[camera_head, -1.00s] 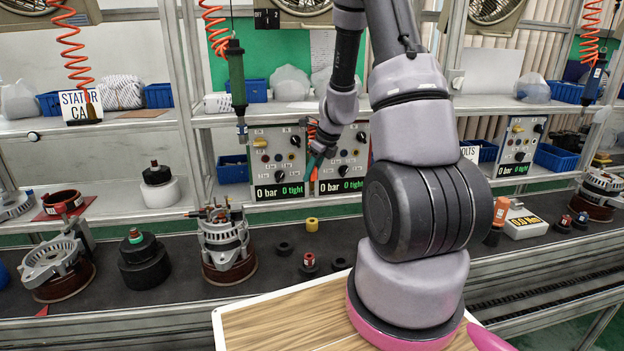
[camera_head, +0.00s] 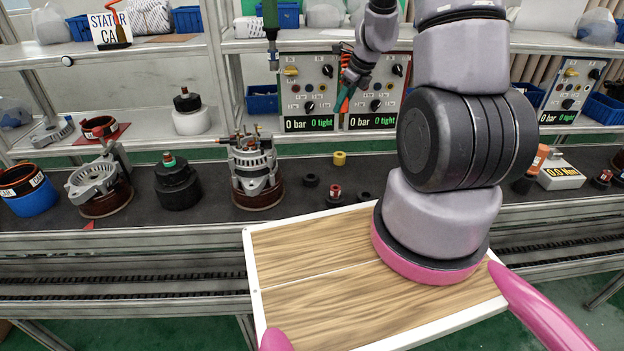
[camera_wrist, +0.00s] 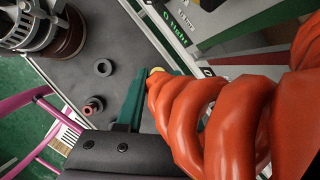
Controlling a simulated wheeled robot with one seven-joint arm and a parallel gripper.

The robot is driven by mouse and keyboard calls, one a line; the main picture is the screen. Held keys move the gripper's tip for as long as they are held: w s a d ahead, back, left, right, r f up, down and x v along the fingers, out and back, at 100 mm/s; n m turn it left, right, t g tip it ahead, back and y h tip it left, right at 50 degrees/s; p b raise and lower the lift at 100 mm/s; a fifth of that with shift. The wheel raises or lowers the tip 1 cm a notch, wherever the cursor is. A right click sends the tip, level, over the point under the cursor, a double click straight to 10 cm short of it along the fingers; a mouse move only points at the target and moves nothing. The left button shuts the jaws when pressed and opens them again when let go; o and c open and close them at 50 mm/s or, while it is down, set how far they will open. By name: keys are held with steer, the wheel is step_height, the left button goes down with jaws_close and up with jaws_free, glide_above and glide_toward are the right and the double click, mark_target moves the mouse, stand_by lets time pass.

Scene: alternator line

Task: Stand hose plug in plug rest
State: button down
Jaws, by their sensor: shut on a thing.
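My gripper (camera_head: 345,98) is in front of the two grey test panels, above the back of the bench. In the wrist view its teal fingers (camera_wrist: 133,100) are close together beside a large orange coiled hose (camera_wrist: 225,105). A bit of orange coil (camera_head: 346,47) also shows by my wrist in the head view. The gripper is shut on the hose plug, but the plug itself is mostly hidden by the coil and fingers. A short yellow cylinder (camera_head: 339,158) stands on the bench below. I cannot tell which thing is the plug rest.
Black rings (camera_head: 310,180) and a red-topped plug (camera_head: 335,191) stand on the dark bench. An alternator (camera_head: 254,170) stands left of them. The left panel (camera_head: 308,90) and right panel (camera_head: 375,90) read 0 bar.

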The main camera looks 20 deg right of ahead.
steer(key=s+a+f+n+g+y, duration=0.1)
steer(key=s+a+f+n+g, duration=0.15)
steer(key=a+n, duration=0.35)
steer(key=n+g, duration=0.2)
steer(key=n, duration=0.5)
glide_above(305, 178)
steer(key=d, duration=0.2)
step_height(305, 178, down, 7)
steer(key=shift+y, duration=0.4)
steer(key=shift+w+f, duration=0.15)
steer(key=shift+f, duration=1.15)
steer(key=shift+w+f, duration=0.1)
steer(key=shift+f, duration=1.2)
steer(key=c, duration=0.5)
jaws_free()
steer(key=shift+f, duration=0.1)
